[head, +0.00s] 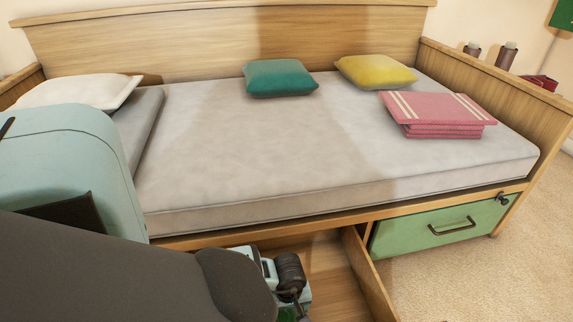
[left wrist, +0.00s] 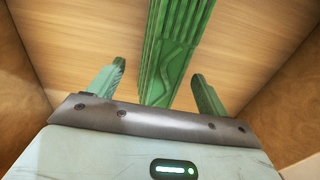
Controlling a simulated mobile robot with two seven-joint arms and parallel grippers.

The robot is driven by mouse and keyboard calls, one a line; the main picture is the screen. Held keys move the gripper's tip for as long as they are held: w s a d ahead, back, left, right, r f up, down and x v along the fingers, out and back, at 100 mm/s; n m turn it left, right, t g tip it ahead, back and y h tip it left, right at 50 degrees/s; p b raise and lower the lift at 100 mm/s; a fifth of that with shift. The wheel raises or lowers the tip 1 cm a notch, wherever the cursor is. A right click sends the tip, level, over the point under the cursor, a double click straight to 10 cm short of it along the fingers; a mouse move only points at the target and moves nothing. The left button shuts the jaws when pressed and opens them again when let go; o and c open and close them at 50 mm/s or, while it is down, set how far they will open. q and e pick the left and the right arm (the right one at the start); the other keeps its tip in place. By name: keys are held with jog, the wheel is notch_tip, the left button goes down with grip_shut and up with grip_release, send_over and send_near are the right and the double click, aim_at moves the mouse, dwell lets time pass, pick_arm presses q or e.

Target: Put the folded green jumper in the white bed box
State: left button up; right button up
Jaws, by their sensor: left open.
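My left gripper (head: 290,290) reaches down into an open wooden box (head: 325,262) under the bed's front edge. I see the box's wooden floor and right side, but no white face. In the left wrist view the gripper (left wrist: 157,72) is open, with green fingers on either side. A folded green, ribbed piece of cloth, the jumper (left wrist: 178,45), shows between them over the wooden floor (left wrist: 90,30). It looks apart from both fingers. In the head view my arm mostly hides this spot. My right gripper is not in view.
A bed mattress (head: 255,150) lies behind the box, with a teal pillow (head: 279,78), a yellow pillow (head: 375,71) and folded pink cloth (head: 437,112) on it. A shut green drawer (head: 435,228) is right of the box. Carpet (head: 490,275) at right is clear.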

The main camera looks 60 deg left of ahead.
pick_arm(q)
notch_tip(320, 180, up, 6)
jog(key=shift+r+p, duration=0.1)
jog(key=shift+p, duration=1)
jog(key=shift+r, duration=0.3)
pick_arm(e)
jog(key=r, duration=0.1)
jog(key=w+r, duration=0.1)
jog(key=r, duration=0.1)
